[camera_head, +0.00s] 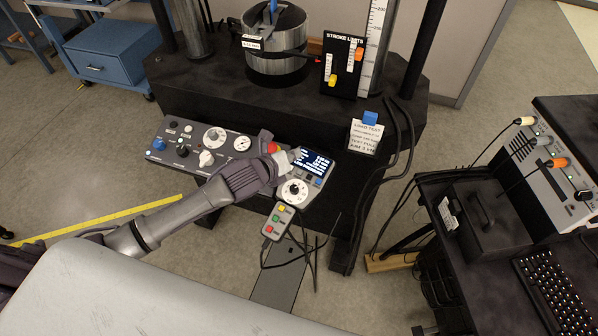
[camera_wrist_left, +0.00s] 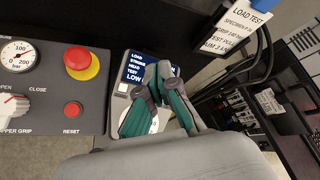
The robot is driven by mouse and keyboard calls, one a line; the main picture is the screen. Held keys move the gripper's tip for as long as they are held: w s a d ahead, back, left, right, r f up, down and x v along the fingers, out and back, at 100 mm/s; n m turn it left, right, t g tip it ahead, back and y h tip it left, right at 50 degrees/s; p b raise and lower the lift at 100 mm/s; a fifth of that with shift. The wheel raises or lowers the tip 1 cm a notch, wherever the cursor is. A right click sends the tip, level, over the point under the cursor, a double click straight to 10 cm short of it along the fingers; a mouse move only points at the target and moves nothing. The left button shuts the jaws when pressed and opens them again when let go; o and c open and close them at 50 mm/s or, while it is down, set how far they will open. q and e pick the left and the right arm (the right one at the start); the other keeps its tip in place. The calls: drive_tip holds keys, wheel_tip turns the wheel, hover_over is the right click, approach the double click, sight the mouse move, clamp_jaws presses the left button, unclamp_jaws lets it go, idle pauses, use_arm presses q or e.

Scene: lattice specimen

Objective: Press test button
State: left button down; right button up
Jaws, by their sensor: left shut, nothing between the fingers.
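My left gripper (camera_head: 292,160) is shut and empty over the controller unit at the right end of the console. In the left wrist view its closed fingers (camera_wrist_left: 158,78) cover part of the controller's screen (camera_wrist_left: 140,68) and the dial below. In the head view the lit screen (camera_head: 313,162) shows just right of the fingertips, with a round white dial (camera_head: 294,192) below it and a small blue button (camera_head: 318,182) beside it. I cannot read which key is the test button, and cannot tell whether the fingertips touch the panel. My right gripper is not in view.
A red emergency stop (camera_wrist_left: 80,62) and a red reset button (camera_wrist_left: 73,109) sit left of the fingers. A pendant (camera_head: 277,221) with coloured buttons hangs below the console. A load test card (camera_head: 366,135) and black cables stand to the right.

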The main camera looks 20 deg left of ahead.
use_arm(q)
drive_tip(key=b, duration=0.8)
approach(305, 165)
drive_tip(key=w, duration=0.1)
drive_tip(key=w+d, duration=0.1)
drive_tip(key=w, duration=0.1)
drive_tip(key=shift+w+d+f, duration=0.2)
drive_tip(key=shift+w+f, duration=0.1)
drive_tip(key=shift+f, duration=0.1)
drive_tip(key=shift+w+f, duration=0.15)
drive_tip(key=shift+f, duration=0.25)
drive_tip(key=shift+f, duration=0.35)
drive_tip(key=shift+w+f, duration=0.1)
